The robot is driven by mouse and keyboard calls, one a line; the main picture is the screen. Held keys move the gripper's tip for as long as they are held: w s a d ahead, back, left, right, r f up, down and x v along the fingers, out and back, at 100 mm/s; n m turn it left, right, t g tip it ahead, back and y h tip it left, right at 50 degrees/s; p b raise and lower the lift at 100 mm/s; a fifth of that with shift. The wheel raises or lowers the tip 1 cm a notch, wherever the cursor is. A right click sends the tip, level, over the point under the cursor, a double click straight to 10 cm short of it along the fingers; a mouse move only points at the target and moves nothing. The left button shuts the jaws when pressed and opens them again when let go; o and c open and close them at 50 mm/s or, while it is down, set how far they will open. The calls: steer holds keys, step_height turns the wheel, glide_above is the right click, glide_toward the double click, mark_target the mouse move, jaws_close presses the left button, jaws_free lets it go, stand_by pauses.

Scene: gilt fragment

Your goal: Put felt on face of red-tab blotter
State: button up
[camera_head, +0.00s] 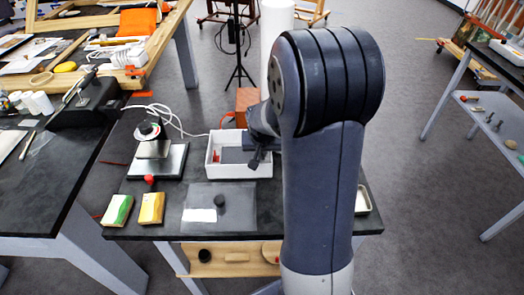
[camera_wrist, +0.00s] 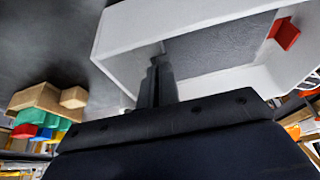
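A white tray (camera_head: 211,168) stands on the dark table. Inside it lies a grey flat panel (camera_head: 237,155) with a red tab (camera_head: 216,156) at its left, which looks like the red-tab blotter. In the wrist view the grey panel (camera_wrist: 215,48) and red tab (camera_wrist: 284,33) show inside the white tray wall (camera_wrist: 130,35). My gripper (camera_head: 257,159) is over the tray's right part. In the wrist view its fingers (camera_wrist: 158,72) are close together, with nothing seen between them. I cannot identify the felt for sure; a small dark round piece (camera_head: 220,200) lies in front of the tray.
The dark round piece and a white rectangle (camera_head: 200,215) lie on a clear sheet (camera_head: 237,217). A green-and-white block (camera_head: 117,210) and a yellow block (camera_head: 151,208) are at the left. A steel-plated device (camera_head: 157,160) with a cable stands left of the tray.

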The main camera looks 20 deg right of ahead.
steer(key=o, duration=0.5)
steer(key=shift+o, duration=0.2)
steer(key=v, duration=1)
steer(key=shift+r, duration=0.4)
